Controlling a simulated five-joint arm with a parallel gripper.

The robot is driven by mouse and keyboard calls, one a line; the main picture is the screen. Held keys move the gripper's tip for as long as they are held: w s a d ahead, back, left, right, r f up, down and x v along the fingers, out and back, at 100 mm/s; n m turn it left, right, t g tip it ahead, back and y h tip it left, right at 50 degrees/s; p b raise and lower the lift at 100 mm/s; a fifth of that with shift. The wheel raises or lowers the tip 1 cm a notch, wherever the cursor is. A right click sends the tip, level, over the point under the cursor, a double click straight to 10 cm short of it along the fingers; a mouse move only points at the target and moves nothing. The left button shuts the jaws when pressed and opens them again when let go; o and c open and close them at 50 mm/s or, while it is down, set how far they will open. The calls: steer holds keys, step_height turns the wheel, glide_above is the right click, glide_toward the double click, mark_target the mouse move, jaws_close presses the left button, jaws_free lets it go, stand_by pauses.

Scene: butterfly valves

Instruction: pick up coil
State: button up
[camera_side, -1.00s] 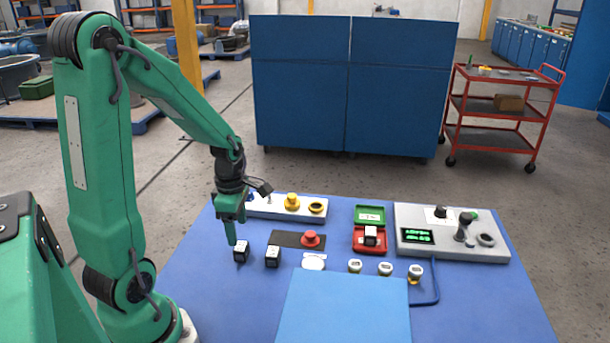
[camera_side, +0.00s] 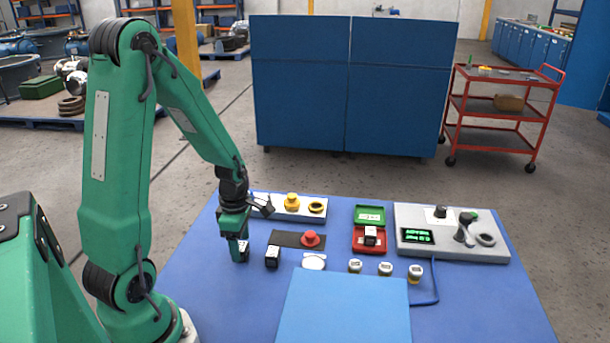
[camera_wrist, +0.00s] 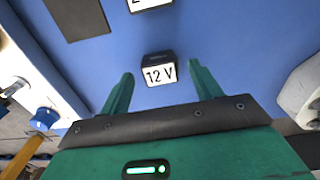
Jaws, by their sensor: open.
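A black coil with a white "12 V" label (camera_wrist: 160,73) sits on the blue mat. In the wrist view it lies between and just beyond the fingertips of my gripper (camera_wrist: 160,85). The jaws are open, with blue mat visible on both sides of the coil. In the side view my gripper (camera_side: 239,257) is low over the mat, and its finger hides most of this coil (camera_side: 244,246). A second black coil with a white label (camera_side: 272,257) stands just to the right. It also shows, cut off, at the top of the wrist view (camera_wrist: 152,4).
A dark pad (camera_side: 284,239) with a red knob (camera_side: 310,239) lies behind the second coil. A white plate with yellow parts (camera_side: 272,206) is at the back. A blue panel (camera_side: 343,308) is in front.

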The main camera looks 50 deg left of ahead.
steer(key=shift+f, duration=1)
steer(key=c, duration=1.1)
